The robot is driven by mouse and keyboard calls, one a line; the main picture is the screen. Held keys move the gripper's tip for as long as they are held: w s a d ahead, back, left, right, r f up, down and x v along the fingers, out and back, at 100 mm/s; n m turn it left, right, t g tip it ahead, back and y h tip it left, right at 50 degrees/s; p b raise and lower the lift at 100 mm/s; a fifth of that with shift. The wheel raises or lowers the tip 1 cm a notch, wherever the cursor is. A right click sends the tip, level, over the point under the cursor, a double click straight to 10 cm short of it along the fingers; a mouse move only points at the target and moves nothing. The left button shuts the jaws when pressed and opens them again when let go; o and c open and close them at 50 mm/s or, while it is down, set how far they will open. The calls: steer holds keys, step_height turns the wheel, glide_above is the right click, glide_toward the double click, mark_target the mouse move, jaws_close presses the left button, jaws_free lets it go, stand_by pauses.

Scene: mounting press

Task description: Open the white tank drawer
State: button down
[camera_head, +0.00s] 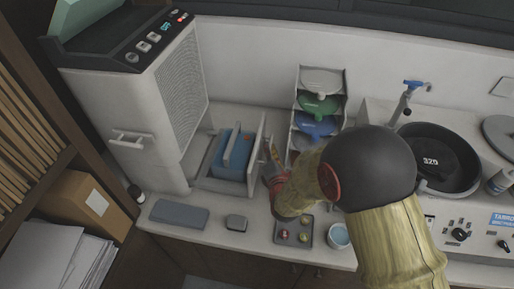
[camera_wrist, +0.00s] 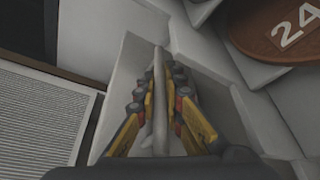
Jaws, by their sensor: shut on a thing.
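The white tank drawer (camera_head: 257,150) stands out from the right side of the tall white machine (camera_head: 135,115), with a blue tank (camera_head: 228,158) visible inside it. Its upright front panel faces right. My gripper (camera_head: 269,166) is at the outer side of this panel. In the wrist view, my gripper (camera_wrist: 160,100) has its yellow and black fingers on both sides of a thin pale handle bar (camera_wrist: 159,90) and is shut on it. The handle is mostly hidden by my arm in the head view.
A rack of coloured discs (camera_head: 318,108) stands behind my gripper. A grey tray with small balls (camera_head: 293,231), a light-blue cup (camera_head: 339,236) and a grey flat case (camera_head: 179,215) lie at the counter's front. A black round basin (camera_head: 435,160) is to the right.

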steer(key=c, duration=2.2)
jaws_free()
steer(key=shift+o, duration=0.2)
steer(key=v, duration=1.2)
steer(key=shift+d+r, duration=0.1)
